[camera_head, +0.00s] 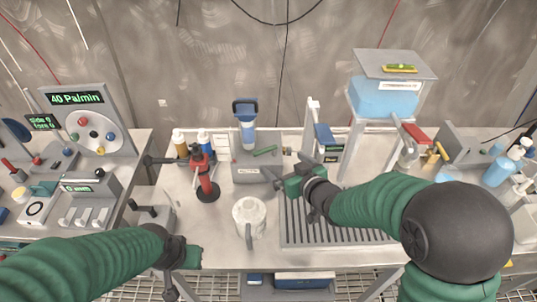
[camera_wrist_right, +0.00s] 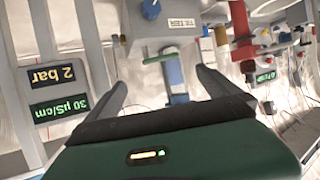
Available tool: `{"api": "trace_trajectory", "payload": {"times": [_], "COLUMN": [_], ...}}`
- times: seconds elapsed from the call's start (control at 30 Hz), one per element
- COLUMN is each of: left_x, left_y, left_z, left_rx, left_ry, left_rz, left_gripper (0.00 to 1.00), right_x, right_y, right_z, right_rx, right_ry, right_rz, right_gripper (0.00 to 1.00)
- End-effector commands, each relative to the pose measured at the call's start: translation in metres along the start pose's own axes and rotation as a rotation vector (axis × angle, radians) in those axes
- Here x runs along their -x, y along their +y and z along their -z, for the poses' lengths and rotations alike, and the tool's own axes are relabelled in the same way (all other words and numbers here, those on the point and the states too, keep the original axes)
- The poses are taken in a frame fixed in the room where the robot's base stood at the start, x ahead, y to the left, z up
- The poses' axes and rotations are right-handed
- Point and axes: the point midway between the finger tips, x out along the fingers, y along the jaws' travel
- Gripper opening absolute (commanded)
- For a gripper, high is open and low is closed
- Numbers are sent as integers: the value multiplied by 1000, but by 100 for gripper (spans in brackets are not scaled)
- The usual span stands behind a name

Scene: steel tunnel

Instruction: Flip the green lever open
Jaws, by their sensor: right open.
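The green lever (camera_head: 265,151) is a thin bar on the front of a grey filter box (camera_head: 250,172), below a clear and blue filter cartridge (camera_head: 247,130). In the right wrist view the lever (camera_wrist_right: 160,58) shows small, beside the label on the box and beyond my fingertips. My right gripper (camera_head: 281,166) is open and empty, just right of and in front of the box, apart from the lever. Its two fingers (camera_wrist_right: 162,80) spread on either side of the lever in the wrist view. My left gripper (camera_head: 188,257) is low at the left front; its fingers are not clear.
A white jug (camera_head: 249,218) and a red clamp stand (camera_head: 206,180) stand left of my right gripper. A ribbed drain grid (camera_head: 300,232) lies under my right arm. A blue tank (camera_head: 383,98) stands at the back right. A control panel (camera_head: 92,125) is at left.

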Motion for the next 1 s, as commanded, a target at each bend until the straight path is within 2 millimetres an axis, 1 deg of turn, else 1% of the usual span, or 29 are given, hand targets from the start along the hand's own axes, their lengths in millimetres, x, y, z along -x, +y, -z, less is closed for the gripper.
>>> {"api": "trace_trajectory", "payload": {"times": [0.03,0.2,0.3,0.4,0.53,0.77,0.87,1.0], "left_x": [0,-1,-1,0,0,0,0,0], "left_y": [0,0,0,0,0,0,0,0], "left_z": [0,0,0,0,0,0,0,0], "left_rx": [-1,-1,-2,-2,-2,-2,-2,-2], "left_ry": [0,-1,-2,-2,-2,-2,-2,-2], "left_rz": [0,0,0,0,0,0,0,0], "left_gripper": [24,24,24,24,24,24,24,24], "right_x": [-14,-58,-80,-96,-105,-106,-106,-106], "right_y": [0,-1,0,0,0,0,0,0], "right_z": [-1,-1,-1,0,0,0,0,0], "right_rx": [1,0,-1,0,0,0,-1,-1], "right_ry": [-1,-2,-1,-1,0,0,0,0], "right_rz": [1,1,0,0,-1,-2,-2,-2], "right_gripper": [100,100,100,100,100,100,90,71]}}
